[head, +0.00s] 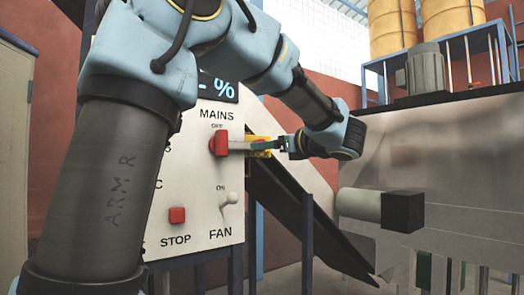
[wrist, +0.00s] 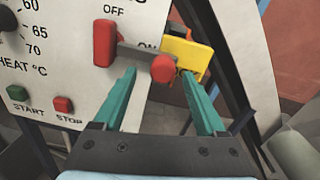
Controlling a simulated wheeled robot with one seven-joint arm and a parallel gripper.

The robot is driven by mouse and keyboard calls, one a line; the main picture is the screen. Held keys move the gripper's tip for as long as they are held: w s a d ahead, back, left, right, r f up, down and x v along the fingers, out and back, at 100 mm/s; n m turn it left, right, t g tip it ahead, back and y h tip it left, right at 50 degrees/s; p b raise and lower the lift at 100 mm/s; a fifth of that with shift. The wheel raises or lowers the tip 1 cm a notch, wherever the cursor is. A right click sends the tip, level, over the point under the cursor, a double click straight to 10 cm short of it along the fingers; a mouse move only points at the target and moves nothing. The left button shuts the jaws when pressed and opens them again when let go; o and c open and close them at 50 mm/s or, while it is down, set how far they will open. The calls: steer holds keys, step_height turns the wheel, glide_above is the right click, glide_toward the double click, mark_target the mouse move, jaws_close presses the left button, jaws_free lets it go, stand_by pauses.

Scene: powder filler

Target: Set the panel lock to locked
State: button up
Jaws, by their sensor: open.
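The white control panel (head: 195,215) carries a MAINS switch with a red hub (head: 220,143) and a grey lever pointing right; in the wrist view the lever (wrist: 130,52) ends in a red knob (wrist: 163,69). A yellow piece (wrist: 186,55) sits at the panel's right edge, just beyond the knob; it also shows in the head view (head: 262,153). No label marks it as the panel lock. My gripper (wrist: 159,73) is open, its teal fingers on either side of the red knob in the picture. I cannot tell whether they touch it.
A STOP button (head: 177,215) and a FAN toggle (head: 229,199) are lower on the panel. A dark slanted beam (head: 310,220) runs beside the panel. A metal machine (head: 440,160) with a protruding cylinder stands at right. My arm hides much of the panel in the head view.

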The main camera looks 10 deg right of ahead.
steer(key=b+v, duration=0.2)
steer(key=v, duration=0.5)
steer(key=shift+s+f, duration=0.1)
